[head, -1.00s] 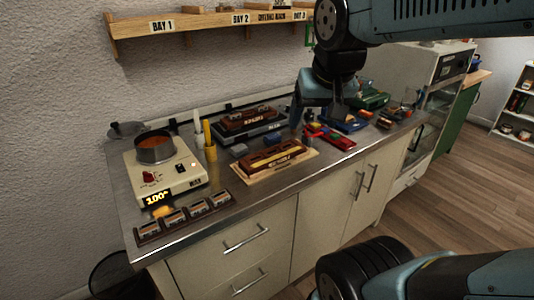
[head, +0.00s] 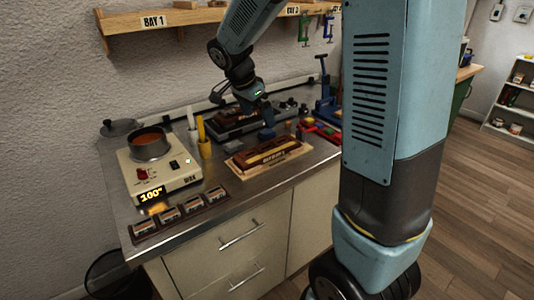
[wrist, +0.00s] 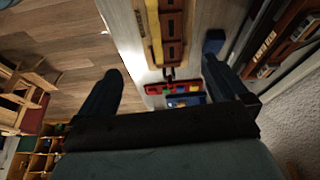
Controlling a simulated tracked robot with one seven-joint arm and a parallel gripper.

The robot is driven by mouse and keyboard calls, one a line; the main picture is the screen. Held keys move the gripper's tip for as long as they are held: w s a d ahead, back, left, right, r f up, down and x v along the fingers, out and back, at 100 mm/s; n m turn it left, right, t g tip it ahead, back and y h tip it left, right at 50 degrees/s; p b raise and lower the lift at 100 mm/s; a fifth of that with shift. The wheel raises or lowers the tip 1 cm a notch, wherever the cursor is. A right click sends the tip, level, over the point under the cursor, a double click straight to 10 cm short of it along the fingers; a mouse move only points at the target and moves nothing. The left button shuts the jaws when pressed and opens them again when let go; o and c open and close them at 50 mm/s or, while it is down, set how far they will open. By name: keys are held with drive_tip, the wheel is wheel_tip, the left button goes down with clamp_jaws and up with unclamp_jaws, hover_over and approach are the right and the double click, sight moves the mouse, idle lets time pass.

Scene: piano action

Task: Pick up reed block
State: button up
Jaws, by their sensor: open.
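A long brown block (head: 268,152) with a pale label and a yellowish strip lies on a light wooden board (head: 240,172) on the bench; the lettering is too small to read, so I cannot tell whether it is the reed block. It also shows at the top of the wrist view (wrist: 173,48). My gripper (head: 264,112) is above the bench near the blue block. In the wrist view my gripper (wrist: 161,72) has its fingers wide apart with nothing held.
A wax heater (head: 160,175) with a pot stands left, with several small labelled blocks (head: 180,212) in front. A grey fixture (head: 225,133) carrying another brown block stands behind. Red trays (head: 322,131) lie right. A shelf (head: 190,17) runs along the wall.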

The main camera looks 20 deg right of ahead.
drive_tip(key=w+f, duration=0.1)
drive_tip(key=f, duration=0.1)
drive_tip(key=m, duration=0.1)
hover_over(268, 149)
drive_tip(key=a, duration=0.2)
drive_tip(key=f, duration=0.7)
drive_tip(key=shift+s+f, duration=0.2)
drive_tip(key=shift+s, duration=0.05)
drive_tip(key=shift+x, duration=2.7)
drive_tip(key=shift+s+a+f, duration=0.1)
drive_tip(key=shift+s+a, duration=0.05)
drive_tip(key=shift+s, duration=0.05)
drive_tip(key=c, duration=1.2)
drive_tip(key=shift+c, duration=0.5)
